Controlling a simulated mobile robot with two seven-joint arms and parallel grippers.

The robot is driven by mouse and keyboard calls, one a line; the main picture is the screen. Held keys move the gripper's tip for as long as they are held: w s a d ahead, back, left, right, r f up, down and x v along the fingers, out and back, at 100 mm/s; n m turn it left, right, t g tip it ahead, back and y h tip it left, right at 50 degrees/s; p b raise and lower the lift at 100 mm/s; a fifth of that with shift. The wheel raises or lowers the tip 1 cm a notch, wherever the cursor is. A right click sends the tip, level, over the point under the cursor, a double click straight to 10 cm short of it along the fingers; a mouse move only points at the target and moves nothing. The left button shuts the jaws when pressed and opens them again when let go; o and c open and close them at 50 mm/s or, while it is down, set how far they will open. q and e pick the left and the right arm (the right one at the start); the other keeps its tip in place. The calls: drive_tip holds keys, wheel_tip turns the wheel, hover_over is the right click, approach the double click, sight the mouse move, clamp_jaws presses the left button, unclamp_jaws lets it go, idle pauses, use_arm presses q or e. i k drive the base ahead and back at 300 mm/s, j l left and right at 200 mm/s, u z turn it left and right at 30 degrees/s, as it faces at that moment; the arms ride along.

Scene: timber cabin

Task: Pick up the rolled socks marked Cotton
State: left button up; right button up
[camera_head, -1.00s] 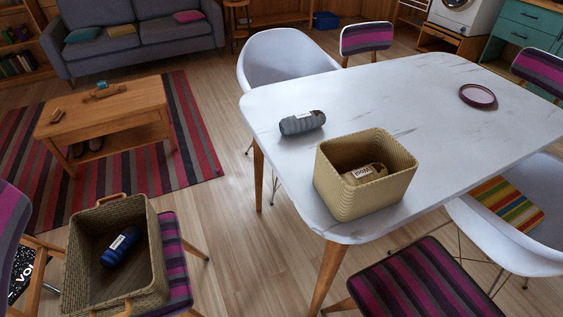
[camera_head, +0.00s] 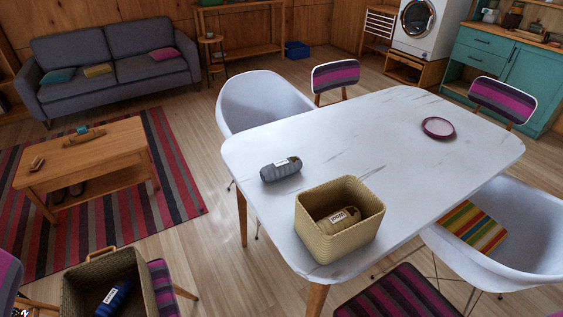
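A grey rolled bundle (camera_head: 281,169) with a white label lies on the white table, near its left edge. A beige rolled bundle (camera_head: 338,221) with a white label lies inside the woven basket (camera_head: 367,222) on the table's near corner. A dark blue rolled bundle (camera_head: 116,297) with a pale label lies in a larger woven basket (camera_head: 78,280) on a chair at the lower left. The label words are too small to read surely, so I cannot tell which bundle is marked Cotton.
The white table (camera_head: 400,150) also bears a purple round dish (camera_head: 438,128). White chairs (camera_head: 262,100) and striped-seat chairs stand around it. A wooden coffee table (camera_head: 85,160) holds small items on a striped rug (camera_head: 185,190). Bare floor lies between the rug and the table.

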sight(273, 171)
drive_tip(key=i+j+z, duration=0.15)
drive_tip(key=z, duration=0.35)
drive_tip(key=j+z, duration=0.45)
drive_tip(key=i+j+z, duration=0.15)
drive_tip(key=z, duration=0.35)
drive_tip(key=k+j, duration=0.05)
drive_tip(key=j, duration=0.05)
